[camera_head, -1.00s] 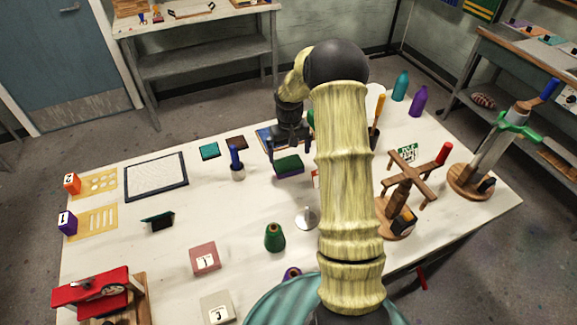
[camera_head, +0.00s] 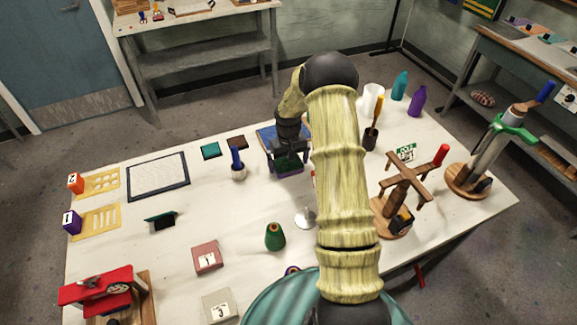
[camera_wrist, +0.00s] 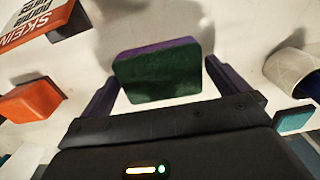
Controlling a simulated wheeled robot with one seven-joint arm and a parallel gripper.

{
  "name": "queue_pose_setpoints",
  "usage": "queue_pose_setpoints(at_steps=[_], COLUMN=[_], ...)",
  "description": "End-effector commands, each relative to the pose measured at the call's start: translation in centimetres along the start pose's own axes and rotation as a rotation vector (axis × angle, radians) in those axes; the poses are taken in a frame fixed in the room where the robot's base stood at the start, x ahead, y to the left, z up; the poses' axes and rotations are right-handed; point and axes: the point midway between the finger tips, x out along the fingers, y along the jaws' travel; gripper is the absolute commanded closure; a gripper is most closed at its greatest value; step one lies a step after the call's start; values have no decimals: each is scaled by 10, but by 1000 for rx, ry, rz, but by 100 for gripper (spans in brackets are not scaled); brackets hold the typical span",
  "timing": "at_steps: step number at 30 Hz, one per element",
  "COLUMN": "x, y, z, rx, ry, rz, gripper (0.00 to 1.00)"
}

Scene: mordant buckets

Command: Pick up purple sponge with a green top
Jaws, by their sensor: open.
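The purple sponge with a green top (camera_head: 287,170) lies on the white table, below and partly hidden by my gripper (camera_head: 288,158) in the head view. In the wrist view the sponge (camera_wrist: 160,72) shows its dark green face and a purple edge. It sits between the two open fingers of my gripper (camera_wrist: 162,88), with small gaps on both sides. I cannot tell how far down the fingers reach.
A blue-handled tool in a holder (camera_head: 237,165) stands left of the sponge. A blue book or board (camera_head: 268,137) lies just behind it. The table's middle left is fairly clear.

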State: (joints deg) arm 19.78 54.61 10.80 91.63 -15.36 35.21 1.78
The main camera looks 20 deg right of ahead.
Motion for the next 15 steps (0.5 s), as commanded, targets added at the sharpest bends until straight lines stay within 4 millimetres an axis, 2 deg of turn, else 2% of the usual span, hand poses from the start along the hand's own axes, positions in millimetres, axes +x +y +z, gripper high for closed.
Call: queue_pose_setpoints(at_steps=[3, 8, 15], x=[0, 0, 0], y=[0, 0, 0], z=[0, 0, 0], rx=[0, 0, 0], ry=[0, 0, 0], rz=[0, 0, 0], gripper=[2, 33, 36])
